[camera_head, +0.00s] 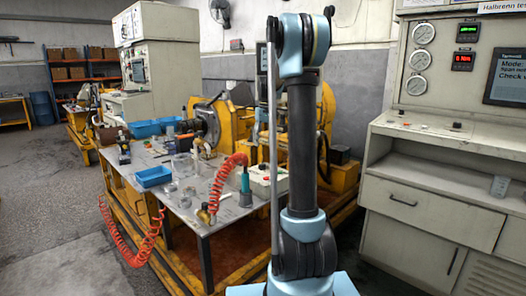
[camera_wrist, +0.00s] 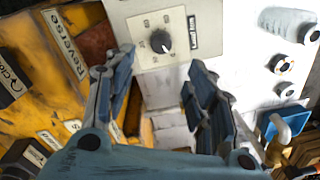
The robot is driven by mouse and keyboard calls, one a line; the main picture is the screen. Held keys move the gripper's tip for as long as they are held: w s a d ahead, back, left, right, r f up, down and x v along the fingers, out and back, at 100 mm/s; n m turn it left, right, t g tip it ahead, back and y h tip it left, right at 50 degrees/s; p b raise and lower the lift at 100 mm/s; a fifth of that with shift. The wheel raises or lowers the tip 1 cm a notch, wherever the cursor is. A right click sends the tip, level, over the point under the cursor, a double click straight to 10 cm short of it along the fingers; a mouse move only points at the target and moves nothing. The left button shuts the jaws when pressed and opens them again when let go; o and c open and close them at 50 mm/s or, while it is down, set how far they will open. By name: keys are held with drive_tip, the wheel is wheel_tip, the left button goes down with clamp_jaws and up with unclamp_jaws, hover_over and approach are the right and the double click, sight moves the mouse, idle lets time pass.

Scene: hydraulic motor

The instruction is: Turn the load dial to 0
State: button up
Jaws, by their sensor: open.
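The load dial (camera_wrist: 160,42) is a small dark round knob with a pale pointer mark. It sits on a light grey panel (camera_wrist: 180,22) with scale numbers around it, too small to read surely. The fingers appear nearer the camera than the dial; no contact shows. In the head view my gripper does not show, and the dial cannot be made out.
Yellow machine parts (camera_wrist: 50,60) with a "Reverse" label lie left of the dial. White round fittings (camera_wrist: 290,25) are at right. In the head view, a grey workbench (camera_head: 180,190) carries blue trays (camera_head: 153,177) and a red coiled hose (camera_head: 228,180). A test cabinet (camera_head: 430,190) stands at right.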

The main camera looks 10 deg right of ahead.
drive_tip(key=shift+r, duration=0.45)
drive_tip(key=m, duration=0.1)
approach(262, 164)
wheel_tip(262, 164, down, 9)
drive_tip(key=shift+s+a+r, duration=0.1)
idle(1.0)
drive_tip(key=c, duration=1.1)
